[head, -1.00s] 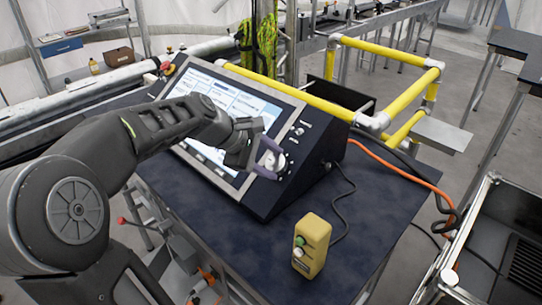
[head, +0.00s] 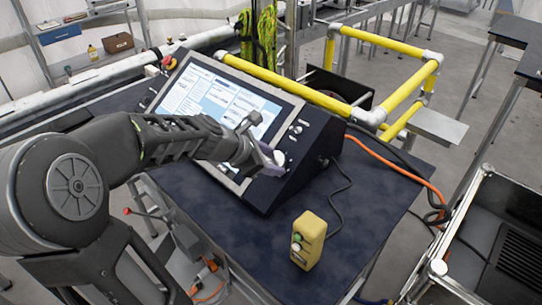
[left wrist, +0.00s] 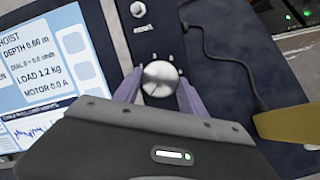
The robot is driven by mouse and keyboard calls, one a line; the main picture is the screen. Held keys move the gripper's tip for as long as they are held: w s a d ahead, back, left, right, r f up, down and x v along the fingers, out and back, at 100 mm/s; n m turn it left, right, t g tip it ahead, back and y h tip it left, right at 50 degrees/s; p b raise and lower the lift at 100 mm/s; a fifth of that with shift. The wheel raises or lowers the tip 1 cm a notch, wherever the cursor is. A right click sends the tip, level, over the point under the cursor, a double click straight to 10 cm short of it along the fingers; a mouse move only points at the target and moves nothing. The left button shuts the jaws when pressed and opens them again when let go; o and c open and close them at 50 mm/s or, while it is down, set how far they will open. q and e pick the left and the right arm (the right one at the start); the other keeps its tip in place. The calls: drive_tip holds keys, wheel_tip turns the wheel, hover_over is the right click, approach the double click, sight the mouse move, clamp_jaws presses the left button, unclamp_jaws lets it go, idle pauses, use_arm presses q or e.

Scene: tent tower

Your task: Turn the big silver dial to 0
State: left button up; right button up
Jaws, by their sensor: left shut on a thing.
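The big silver dial (left wrist: 161,78) sits on the dark panel right of the screen in the left wrist view. A white line mark shows on its face; I cannot read the numbers around it. My left gripper (left wrist: 158,88) has a purple finger on each side of the dial and is shut on it. In the head view the left gripper (head: 272,160) reaches the panel's lower right part and largely hides the dial (head: 280,158). My right gripper is not in view.
The console screen (head: 215,100) shows hoist readings. A smaller knob (left wrist: 138,9) sits above the dial. A yellow button box (head: 308,241) stands on the dark table (head: 360,215). Yellow rails (head: 375,42) stand behind the console. A cable runs beside it.

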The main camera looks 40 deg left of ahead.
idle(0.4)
use_arm(q)
drive_tip(key=o, duration=1.1)
drive_tip(key=v, duration=0.7)
drive_tip(key=shift+s+r, duration=0.25)
drive_tip(key=shift+s, duration=0.1)
